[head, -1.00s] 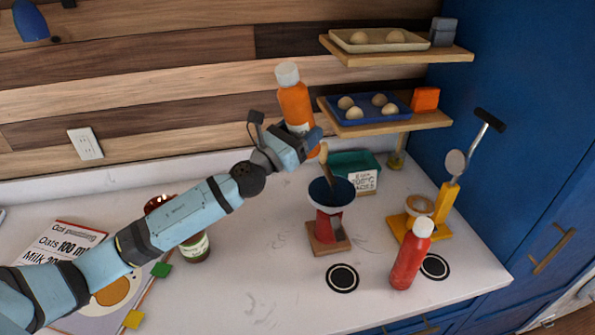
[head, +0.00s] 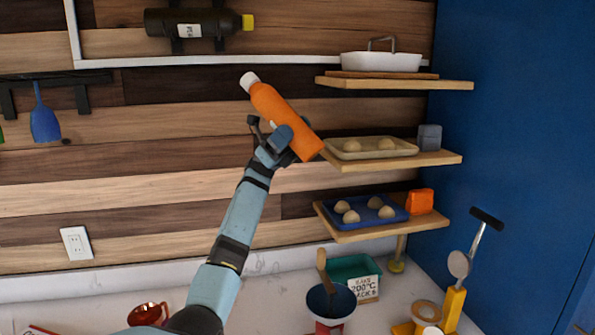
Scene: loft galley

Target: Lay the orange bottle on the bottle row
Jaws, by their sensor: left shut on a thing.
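The orange bottle (head: 278,106) with a white cap is held up in front of the wood-plank wall. It is tilted, its cap toward the upper left. My left gripper (head: 284,143) is shut on its lower part; the fingers are partly hidden. A dark bottle (head: 190,22) with a yellow cap lies on its side on dark wall brackets (head: 177,46) at the top left, which look like the bottle row. The orange bottle is below and to the right of it, apart from it. My right gripper is not in view.
Wooden shelves (head: 400,84) stand close to the right of the bottle, holding a white dish (head: 381,62), trays of balls and small boxes. A white rail (head: 290,58) crosses above it. A blue utensil (head: 44,122) hangs at the left. Counter items stand below.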

